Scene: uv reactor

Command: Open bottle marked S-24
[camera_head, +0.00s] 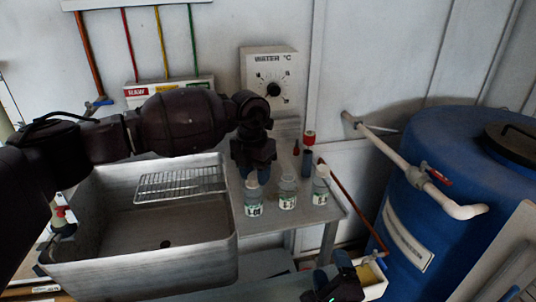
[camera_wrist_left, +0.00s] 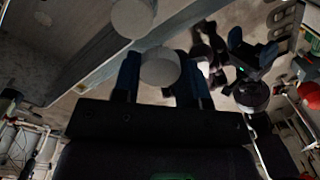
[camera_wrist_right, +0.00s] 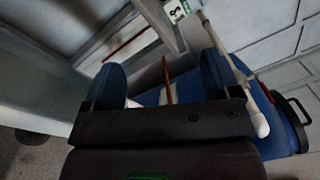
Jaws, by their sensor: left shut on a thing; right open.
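Three small clear bottles with white-green labels stand in a row near the front of the grey side table: a left one (camera_head: 254,203), a middle one (camera_head: 287,194) and a right one (camera_head: 320,188). Their label numbers are too small to read surely. My left gripper (camera_head: 254,176) points down directly over the left bottle. In the left wrist view its blue fingers are shut on a round pale bottle cap (camera_wrist_left: 160,67); whether the cap is still on the bottle cannot be told. My right gripper (camera_head: 336,284) is open and empty, low in front of the table.
A deep metal sink (camera_head: 150,262) with a wire rack (camera_head: 180,184) stands left of the bottles. A red-topped container (camera_head: 309,139) stands behind them by the wall. A white pipe (camera_head: 395,158) and a large blue barrel (camera_head: 425,200) are on the right.

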